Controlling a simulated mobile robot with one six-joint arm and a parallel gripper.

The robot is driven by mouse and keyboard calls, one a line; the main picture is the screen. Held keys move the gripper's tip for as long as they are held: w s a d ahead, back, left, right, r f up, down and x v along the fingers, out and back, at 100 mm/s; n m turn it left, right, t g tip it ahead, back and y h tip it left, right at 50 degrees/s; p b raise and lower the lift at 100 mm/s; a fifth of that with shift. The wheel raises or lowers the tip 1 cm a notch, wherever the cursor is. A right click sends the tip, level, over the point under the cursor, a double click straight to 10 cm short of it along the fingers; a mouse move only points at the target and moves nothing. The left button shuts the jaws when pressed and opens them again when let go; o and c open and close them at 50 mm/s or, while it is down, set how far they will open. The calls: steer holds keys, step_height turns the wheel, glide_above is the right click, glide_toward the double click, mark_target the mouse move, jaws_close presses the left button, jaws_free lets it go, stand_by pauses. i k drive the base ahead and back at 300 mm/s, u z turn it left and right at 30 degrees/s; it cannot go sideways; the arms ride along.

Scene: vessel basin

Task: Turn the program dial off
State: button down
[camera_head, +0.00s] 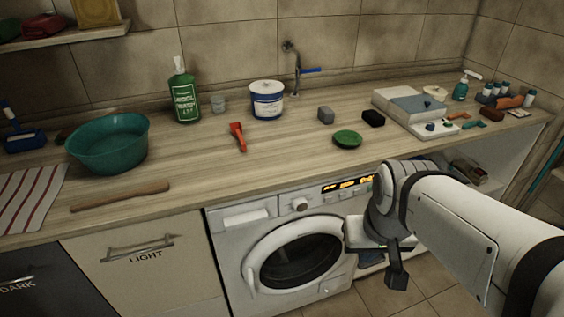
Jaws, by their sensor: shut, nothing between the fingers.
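The washing machine (232,245) stands under the wooden counter, with its round door closed. Its program dial (300,204) is a small round light knob on the front panel, between the detergent drawer (246,217) and the lit orange display (347,186). The dial's pointer is too small to read. My arm comes in from the right and covers the right part of the machine's front. My gripper (397,277) is dark, shut and empty. It hangs low in front of the machine's right side, to the right of and below the dial, apart from it.
The counter above holds a teal basin (108,148), a rolling pin (120,196), a green bottle (184,95), a white tub (267,102), a red brush (237,137) and a green dish (347,139). The laundry drawer marked LIGHT (142,270) is left of the machine. Space before the dial is clear.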

mark_target(300, 204)
steer(key=z, duration=0.25)
steer(key=k, duration=1.45)
steer(key=u, duration=0.4)
steer(key=i, duration=1)
